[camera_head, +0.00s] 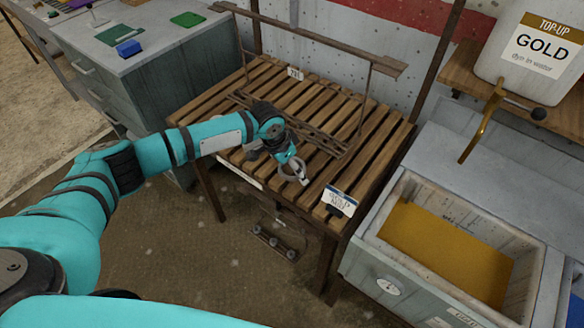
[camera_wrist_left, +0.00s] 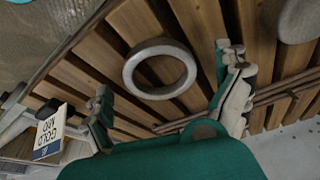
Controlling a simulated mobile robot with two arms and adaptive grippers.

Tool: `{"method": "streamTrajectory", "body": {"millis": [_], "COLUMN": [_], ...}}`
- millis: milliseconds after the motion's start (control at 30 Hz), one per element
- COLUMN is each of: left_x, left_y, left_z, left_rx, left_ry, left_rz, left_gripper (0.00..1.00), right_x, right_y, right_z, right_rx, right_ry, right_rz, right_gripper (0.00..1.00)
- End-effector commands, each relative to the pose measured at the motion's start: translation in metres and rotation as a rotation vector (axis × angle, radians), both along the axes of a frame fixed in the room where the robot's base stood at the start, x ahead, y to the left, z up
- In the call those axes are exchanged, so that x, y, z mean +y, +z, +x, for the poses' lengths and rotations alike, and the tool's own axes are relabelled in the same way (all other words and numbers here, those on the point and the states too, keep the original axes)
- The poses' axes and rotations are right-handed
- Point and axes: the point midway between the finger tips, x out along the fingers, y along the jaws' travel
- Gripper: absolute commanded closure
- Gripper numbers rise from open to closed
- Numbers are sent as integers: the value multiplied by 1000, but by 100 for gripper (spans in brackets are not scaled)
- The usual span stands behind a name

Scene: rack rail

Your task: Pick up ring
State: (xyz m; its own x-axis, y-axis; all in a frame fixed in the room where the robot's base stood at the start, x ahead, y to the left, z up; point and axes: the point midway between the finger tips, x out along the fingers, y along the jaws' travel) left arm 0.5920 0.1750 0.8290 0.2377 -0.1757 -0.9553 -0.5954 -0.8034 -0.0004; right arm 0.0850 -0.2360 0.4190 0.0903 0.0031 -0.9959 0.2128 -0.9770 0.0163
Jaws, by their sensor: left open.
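A grey ring (camera_wrist_left: 130,72) lies on the wooden slats, and slats show through its hole. In the left wrist view it sits beyond and between the spread fingers of my left gripper (camera_wrist_left: 166,80). The gripper is open, with nothing held between its fingers. In the head view my left gripper (camera_head: 290,168) points down over the front part of the slatted wooden table (camera_head: 350,150). The ring is hard to tell from the pale fingertips there. My right gripper is not in view.
A "GOLD" sign (camera_head: 339,202) stands at the table's front right corner; it also shows in the left wrist view (camera_wrist_left: 48,135). A rusty rail frame (camera_head: 310,37) rises at the back. A tank of golden liquid (camera_head: 440,250) is at right. Another grey rounded object (camera_wrist_left: 300,18) is partly visible.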

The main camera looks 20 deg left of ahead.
Motion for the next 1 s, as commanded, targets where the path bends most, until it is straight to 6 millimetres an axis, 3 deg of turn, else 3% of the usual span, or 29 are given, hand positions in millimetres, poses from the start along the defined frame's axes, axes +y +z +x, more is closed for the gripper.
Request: {"method": "streamTrajectory", "body": {"millis": [67, 467, 767, 1000], "left_x": [0, 0, 0, 0], "left_y": [0, 0, 2, 22], "left_z": [0, 0, 0, 1], "left_rx": [0, 1, 0, -3], "left_ry": [0, 1, 0, 0], "left_rz": [0, 0, 0, -2], "left_gripper": [8, 60, 62, 62], "right_x": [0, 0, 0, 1], "right_y": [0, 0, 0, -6], "right_z": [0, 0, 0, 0], "right_rx": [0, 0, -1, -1], "right_ry": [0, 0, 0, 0], "right_rz": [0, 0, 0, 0], "right_gripper": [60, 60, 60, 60]}}
